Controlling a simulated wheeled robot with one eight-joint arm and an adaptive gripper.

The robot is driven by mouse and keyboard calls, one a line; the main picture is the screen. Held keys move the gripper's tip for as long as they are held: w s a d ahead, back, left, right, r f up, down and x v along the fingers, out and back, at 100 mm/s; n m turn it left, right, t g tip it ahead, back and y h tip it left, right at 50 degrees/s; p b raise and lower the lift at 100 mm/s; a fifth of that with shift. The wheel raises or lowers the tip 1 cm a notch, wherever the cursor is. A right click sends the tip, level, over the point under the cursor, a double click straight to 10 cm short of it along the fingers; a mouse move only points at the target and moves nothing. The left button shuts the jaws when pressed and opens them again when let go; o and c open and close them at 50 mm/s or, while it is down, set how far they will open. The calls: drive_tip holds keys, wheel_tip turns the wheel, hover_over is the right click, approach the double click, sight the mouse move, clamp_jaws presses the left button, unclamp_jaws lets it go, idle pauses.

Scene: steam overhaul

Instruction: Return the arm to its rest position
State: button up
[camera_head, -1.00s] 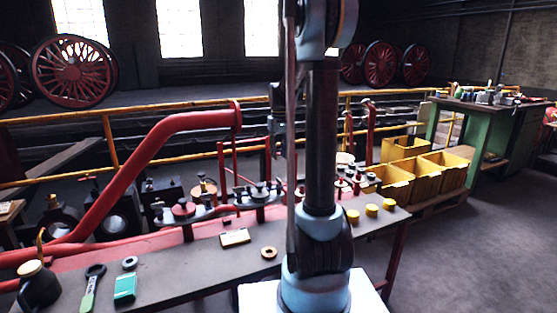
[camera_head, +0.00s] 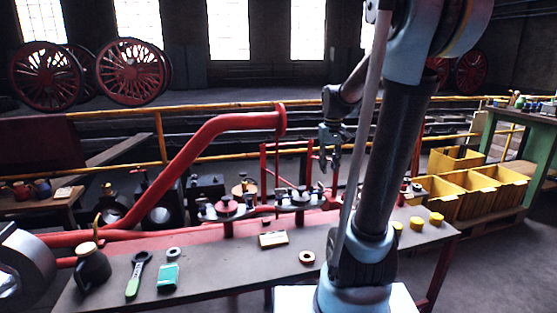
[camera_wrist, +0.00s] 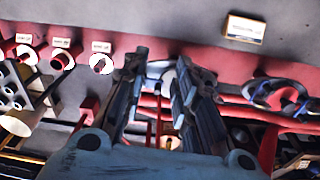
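My arm rises from its pale mount at the front of the head view, leaning right, and its upper end folds over toward the bench. My gripper (camera_head: 331,150) hangs left of the arm's dark link, in the air above the far side of the bench (camera_head: 215,275). In the wrist view my gripper (camera_wrist: 160,58) has its two dark fingers apart, with nothing held between them. Beyond the fingers are a red surface and red pipes.
A red pipe (camera_head: 205,140) rises behind. Yellow bins (camera_head: 440,197) stand right; open floor lies front right.

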drive_tip(key=s+f, duration=0.3)
drive_tip(key=s, duration=0.4)
drive_tip(key=s+f+m+t, duration=0.1)
drive_tip(key=s+f, duration=0.3)
drive_tip(key=s, duration=0.4)
drive_tip(key=s+f, duration=0.4)
drive_tip(key=s, duration=0.4)
drive_tip(key=shift+f+m, duration=0.25)
drive_tip(key=shift+m, duration=0.15)
drive_tip(key=shift+s, duration=0.1)
drive_tip(key=shift+w+f, duration=0.2)
drive_tip(key=shift+w, duration=0.2)
